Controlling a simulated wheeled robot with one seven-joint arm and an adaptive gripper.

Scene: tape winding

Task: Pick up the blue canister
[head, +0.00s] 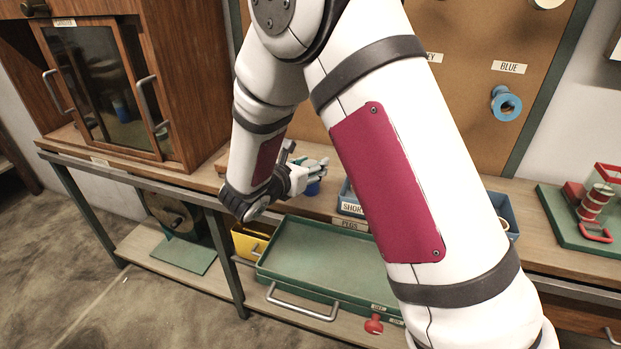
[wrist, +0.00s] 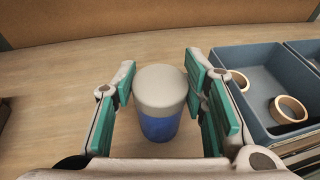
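The blue canister (wrist: 159,125) has a pale grey lid and stands upright on the wooden bench top in the wrist view. My gripper (wrist: 162,92) is open, with its green-padded fingers on both sides of the canister. In the head view my gripper (head: 310,172) is low over the bench, and a bit of the blue canister (head: 313,188) shows beneath the fingers.
A blue-grey bin (wrist: 252,72) holding tan tape rings (wrist: 287,109) stands close to the right of my gripper. A wooden cabinet (head: 200,80) with a glass door stands to the left. A brown pegboard (head: 465,95) rises behind the bench. A green tray (head: 325,250) sits below.

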